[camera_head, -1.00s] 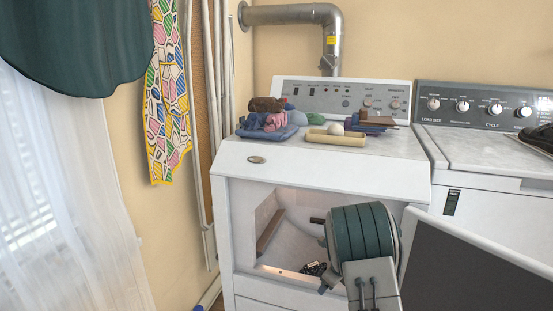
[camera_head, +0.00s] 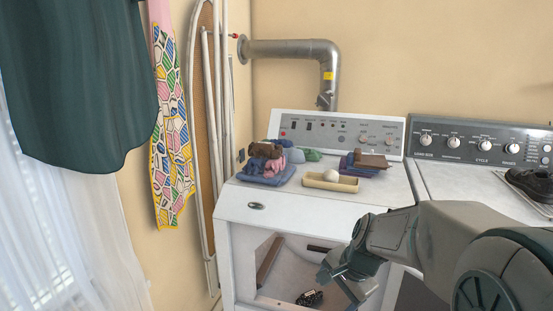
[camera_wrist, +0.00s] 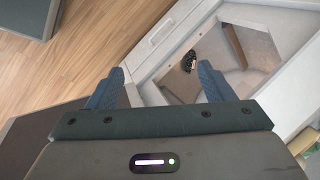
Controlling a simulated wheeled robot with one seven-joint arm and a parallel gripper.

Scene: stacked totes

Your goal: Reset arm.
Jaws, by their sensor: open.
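My gripper (camera_head: 343,277) is in front of the open dryer (camera_head: 232,225) at the lower middle of the head view. In the wrist view my gripper (camera_wrist: 163,85) has its two dark fingers spread wide apart with nothing between them. Beyond the fingers is the dryer's open compartment. A small dark patterned item (camera_head: 310,298) lies inside the compartment; it also shows in the wrist view (camera_wrist: 190,60). Part of the opening is hidden behind my arm in the head view.
On the dryer top are a pile of folded clothes (camera_head: 266,165), a cream tray (camera_head: 330,182) with a pale ball, and another stack (camera_head: 366,164). A washer (camera_head: 470,180) with dark shoes (camera_head: 533,184) stands at the right. Cloths hang at the left. Wood floor (camera_wrist: 60,60) shows beside the dryer.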

